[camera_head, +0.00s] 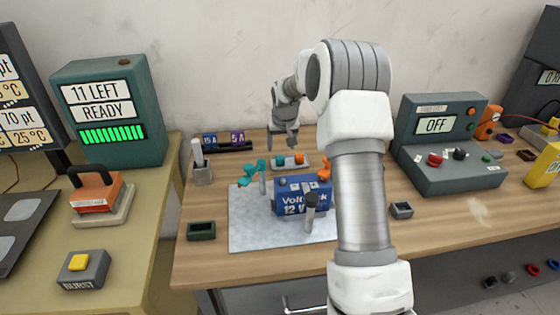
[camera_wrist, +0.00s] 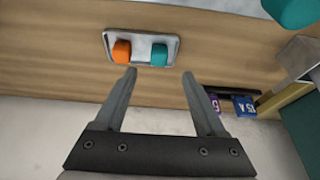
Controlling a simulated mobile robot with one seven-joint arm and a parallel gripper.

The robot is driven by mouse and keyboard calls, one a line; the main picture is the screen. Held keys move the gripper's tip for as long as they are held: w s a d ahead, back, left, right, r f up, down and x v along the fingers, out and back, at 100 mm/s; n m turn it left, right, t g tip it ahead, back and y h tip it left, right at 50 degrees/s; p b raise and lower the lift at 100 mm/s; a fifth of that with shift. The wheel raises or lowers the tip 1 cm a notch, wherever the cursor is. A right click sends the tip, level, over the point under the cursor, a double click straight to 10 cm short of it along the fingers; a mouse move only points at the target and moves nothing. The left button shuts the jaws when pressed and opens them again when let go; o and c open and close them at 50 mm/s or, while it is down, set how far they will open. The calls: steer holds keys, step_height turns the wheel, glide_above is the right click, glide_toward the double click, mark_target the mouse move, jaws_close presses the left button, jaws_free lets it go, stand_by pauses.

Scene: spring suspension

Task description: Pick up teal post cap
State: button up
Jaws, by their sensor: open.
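The teal post cap (camera_head: 281,161) sits in a small grey tray (camera_wrist: 172,40) beside an orange cap (camera_wrist: 121,52), near the back of the wooden bench. The teal cap also shows in the wrist view (camera_wrist: 159,55), just beyond the fingertips and slightly to the right of the orange one. My gripper (camera_head: 286,144) points down over the back of the bench, close to the tray. In the wrist view my gripper (camera_wrist: 156,76) has its two fingers spread apart with nothing between them. The fingers do not touch the cap.
A blue battery (camera_head: 290,207) stands on a pale mat (camera_head: 245,235) in front of the tray. A teal clamp (camera_head: 252,170) and an orange clamp (camera_head: 325,168) are near it. A fuse rack (camera_head: 227,148) lies at the back left. A grey control box (camera_head: 437,150) stands right.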

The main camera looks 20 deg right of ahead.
mark_target(280, 157)
steer(key=shift+x, duration=3.8)
steer(key=shift+w+d, duration=0.15)
steer(key=shift+w, duration=0.05)
jaws_close()
